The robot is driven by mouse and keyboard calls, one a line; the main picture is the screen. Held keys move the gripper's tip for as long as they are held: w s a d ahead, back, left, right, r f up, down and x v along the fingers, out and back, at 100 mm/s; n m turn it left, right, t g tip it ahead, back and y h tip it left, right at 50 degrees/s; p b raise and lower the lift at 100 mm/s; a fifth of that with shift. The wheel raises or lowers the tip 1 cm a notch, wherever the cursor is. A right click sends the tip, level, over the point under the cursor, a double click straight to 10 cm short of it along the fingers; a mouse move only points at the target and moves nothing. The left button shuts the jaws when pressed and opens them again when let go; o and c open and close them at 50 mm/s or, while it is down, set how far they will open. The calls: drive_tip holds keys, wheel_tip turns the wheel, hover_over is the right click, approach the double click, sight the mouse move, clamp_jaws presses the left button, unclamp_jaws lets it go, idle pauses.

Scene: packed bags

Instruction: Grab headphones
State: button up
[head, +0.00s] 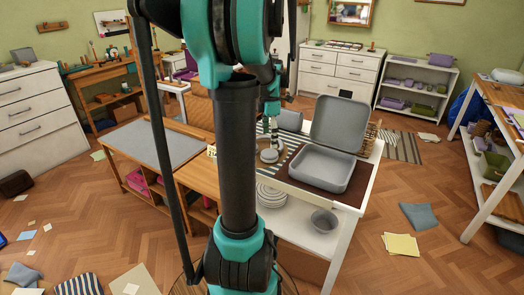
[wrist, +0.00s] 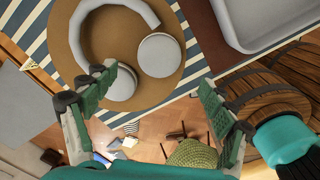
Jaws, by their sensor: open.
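The headphones are light grey with a round band and two ear cups. In the wrist view the headphones (wrist: 160,55) lie on a round brown mat (wrist: 186,30). In the head view the headphones (head: 269,155) show only in small part, partly hidden by my arm. My gripper (wrist: 150,88) is open and empty in the wrist view, its green fingers apart on either side of the lower ear cup area. In the head view my gripper (head: 274,138) hangs over the headphones. I cannot tell the height gap exactly.
An open grey case (head: 322,167) stands right of the headphones on the table; its rim also shows in the wrist view (wrist: 238,38). A striped cloth (wrist: 38,38) lies under the mat. Plates (head: 270,195) and a bowl (head: 324,221) sit on the lower shelf.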

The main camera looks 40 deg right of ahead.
sight(269, 152)
drive_tip(key=shift+f, duration=3.8)
drive_tip(key=shift+c, duration=0.5)
drive_tip(key=c, duration=1.3)
drive_tip(key=shift+r, duration=0.15)
